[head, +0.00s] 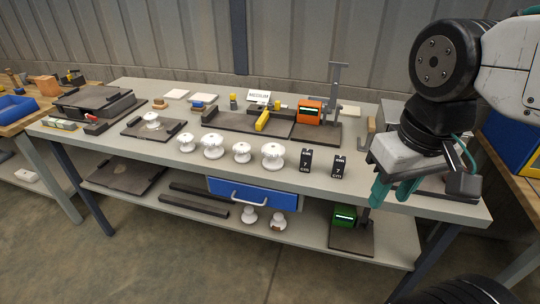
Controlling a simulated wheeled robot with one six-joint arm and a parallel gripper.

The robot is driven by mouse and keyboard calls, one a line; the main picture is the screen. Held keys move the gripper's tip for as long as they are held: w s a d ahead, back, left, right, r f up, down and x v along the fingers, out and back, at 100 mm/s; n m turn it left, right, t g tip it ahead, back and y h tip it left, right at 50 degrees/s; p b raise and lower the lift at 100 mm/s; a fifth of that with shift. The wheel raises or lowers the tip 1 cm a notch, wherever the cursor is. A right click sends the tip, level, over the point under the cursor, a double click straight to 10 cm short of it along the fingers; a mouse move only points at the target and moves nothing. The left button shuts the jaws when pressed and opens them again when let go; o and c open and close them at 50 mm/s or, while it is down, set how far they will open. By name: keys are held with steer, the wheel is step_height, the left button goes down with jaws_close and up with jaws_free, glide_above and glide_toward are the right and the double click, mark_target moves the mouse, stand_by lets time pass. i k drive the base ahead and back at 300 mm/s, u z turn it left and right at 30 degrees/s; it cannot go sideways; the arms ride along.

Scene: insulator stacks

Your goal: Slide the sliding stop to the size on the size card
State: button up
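A dark fixture board (222,121) lies toward the back middle of the bench. A yellow bar (262,121) sits across it and looks like the sliding stop, though I cannot be sure. A white card (259,96) stands behind it; its lettering is too small to read surely. Two black blocks at the front edge, the left one (306,160) and the right one (339,166), each show "7 cm" in white. My gripper (393,192) has teal fingers that are apart and empty. It hangs near the front right edge, right of the blocks and well away from the yellow bar.
Several white insulators stand along the front, one here (213,146). An orange device (309,112) and a grey upright stand (336,90) are right of the yellow bar. A wooden-handled tool (371,125) lies near my arm. A blue drawer (252,194) hangs below the top.

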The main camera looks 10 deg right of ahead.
mark_target(261, 123)
steer(key=z, duration=0.1)
steer(key=k, duration=0.4)
steer(key=u, duration=0.45)
steer(key=i, duration=1.25)
steer(key=z, duration=0.6)
